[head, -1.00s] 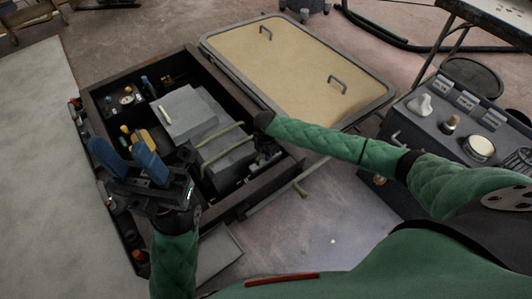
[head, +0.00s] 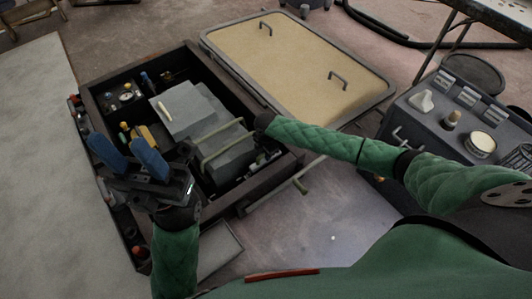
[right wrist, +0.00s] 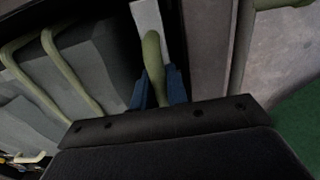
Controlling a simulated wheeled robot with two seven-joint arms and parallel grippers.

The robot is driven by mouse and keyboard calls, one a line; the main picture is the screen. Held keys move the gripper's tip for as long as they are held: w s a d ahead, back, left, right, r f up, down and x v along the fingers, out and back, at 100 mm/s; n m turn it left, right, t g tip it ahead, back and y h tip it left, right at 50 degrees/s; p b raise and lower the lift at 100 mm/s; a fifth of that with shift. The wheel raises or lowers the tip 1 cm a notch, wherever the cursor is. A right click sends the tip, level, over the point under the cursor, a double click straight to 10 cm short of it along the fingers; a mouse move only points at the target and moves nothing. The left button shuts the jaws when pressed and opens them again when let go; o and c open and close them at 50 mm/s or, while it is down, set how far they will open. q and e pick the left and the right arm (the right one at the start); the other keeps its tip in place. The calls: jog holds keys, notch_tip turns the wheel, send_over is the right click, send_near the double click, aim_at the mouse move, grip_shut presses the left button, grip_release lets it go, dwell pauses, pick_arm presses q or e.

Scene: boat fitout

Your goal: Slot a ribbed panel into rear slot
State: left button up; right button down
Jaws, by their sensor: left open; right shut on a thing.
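In the right wrist view my right gripper (right wrist: 158,92) has its blue fingers on both sides of an olive handle (right wrist: 153,50). A pale flat piece (right wrist: 146,14) shows behind this handle; I take it for the ribbed panel, but no ribs can be made out. In the head view my right arm reaches to the right side of the dark open crate (head: 222,82), and its jaws are hidden there. My left gripper (head: 115,141) is open and empty above the crate's left front corner. The rear slot cannot be made out.
Grey blocks (head: 183,110) with olive handles (head: 222,137) fill the crate's middle. A tan-topped tray (head: 300,65) lies behind it. A dark cabinet (head: 440,125) with small objects stands at the right. A grey flat piece (head: 220,250) lies in front.

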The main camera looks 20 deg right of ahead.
jog(key=shift+f, duration=1)
jog(key=shift+f+b, duration=0.25)
jog(key=shift+b, duration=0.05)
jog(key=shift+f, duration=0.8)
jog(key=c, duration=1.3)
grip_release()
